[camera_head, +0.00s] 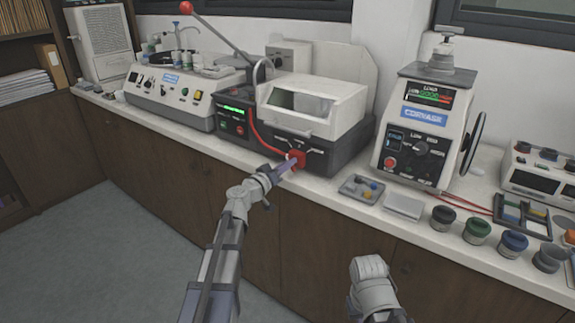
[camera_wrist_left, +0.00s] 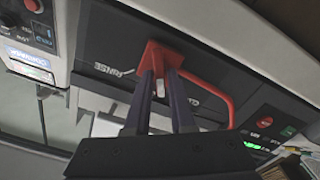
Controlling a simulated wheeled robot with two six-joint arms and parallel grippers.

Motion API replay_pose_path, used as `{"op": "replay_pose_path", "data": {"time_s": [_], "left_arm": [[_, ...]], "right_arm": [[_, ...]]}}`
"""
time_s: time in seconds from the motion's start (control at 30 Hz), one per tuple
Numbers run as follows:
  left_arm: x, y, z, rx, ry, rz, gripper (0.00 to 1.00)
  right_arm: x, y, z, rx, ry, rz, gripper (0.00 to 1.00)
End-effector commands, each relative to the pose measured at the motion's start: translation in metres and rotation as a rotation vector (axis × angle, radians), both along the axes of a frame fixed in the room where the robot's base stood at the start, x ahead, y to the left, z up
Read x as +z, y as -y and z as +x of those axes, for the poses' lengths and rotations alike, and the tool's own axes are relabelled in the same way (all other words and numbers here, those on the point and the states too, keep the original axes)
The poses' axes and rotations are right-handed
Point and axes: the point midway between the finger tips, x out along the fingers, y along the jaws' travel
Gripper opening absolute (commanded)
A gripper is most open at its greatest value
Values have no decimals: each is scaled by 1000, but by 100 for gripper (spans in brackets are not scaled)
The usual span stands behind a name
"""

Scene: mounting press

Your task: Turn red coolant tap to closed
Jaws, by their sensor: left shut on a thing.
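The red coolant tap (camera_head: 297,157) is on the dark front panel of the white-lidded machine (camera_head: 310,105) in the head view. It also shows in the left wrist view as a red block (camera_wrist_left: 160,54) with a red tube running off it. My left gripper (camera_head: 285,167) reaches the tap from the front. In the wrist view its two dark fingers (camera_wrist_left: 163,82) are shut on the tap. Panel lettering beside it includes "RINSE"; other labels are partly hidden. My right gripper (camera_head: 368,270) hangs in front of the counter, away from the machine; its fingers do not show clearly.
A metal tray (camera_head: 346,192) of small parts and a pale flat block (camera_head: 403,206) lie right of the tap. The press (camera_head: 420,130) stands further right, with several colored-lid jars along the counter's front edge. A lever with a red knob (camera_head: 186,8) rises behind.

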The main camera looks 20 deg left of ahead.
Motion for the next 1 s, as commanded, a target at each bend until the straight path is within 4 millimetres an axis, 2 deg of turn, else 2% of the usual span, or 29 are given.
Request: {"op": "replay_pose_path", "data": {"time_s": [0.4,1.0], "left_arm": [[-1,-1,0,1,-77,-211,0],[-1,-2,0,1,-94,-258,0]], "right_arm": [[-1,0,0,0,0,0,0],[-1,0,0,0,0,0,0]]}}
